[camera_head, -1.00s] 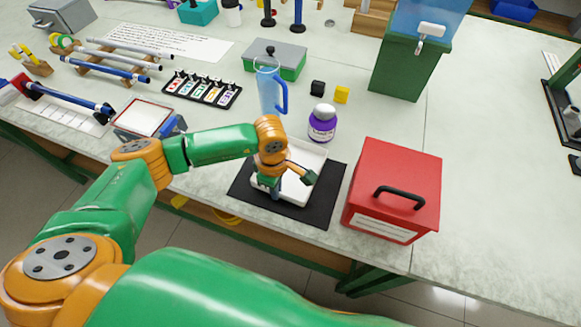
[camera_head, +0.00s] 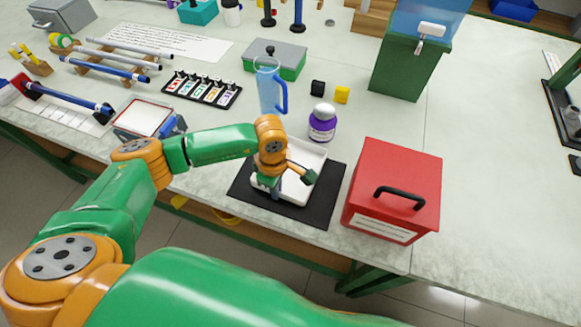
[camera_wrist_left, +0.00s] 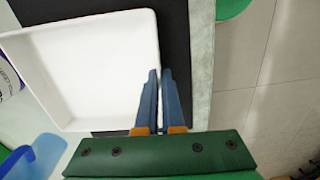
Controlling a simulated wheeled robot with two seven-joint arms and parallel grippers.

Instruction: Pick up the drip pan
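The drip pan (camera_head: 312,157) is a shallow white square tray on a black mat (camera_head: 329,190) near the table's front edge. In the left wrist view the pan (camera_wrist_left: 80,62) fills the upper left, its inside empty. My left gripper (camera_head: 277,191) points down at the pan's near left side. In the left wrist view its two blue fingers (camera_wrist_left: 160,72) are close together, one on each side of the pan's wall, shut on it. I cannot tell whether the pan is clear of the mat. My right gripper is not in view.
A red box (camera_head: 394,185) with a black handle stands just right of the mat. A purple jar (camera_head: 322,124) and a blue jug (camera_head: 268,88) stand behind the pan. A white-topped tray (camera_head: 145,117) lies left. Table right of the red box is clear.

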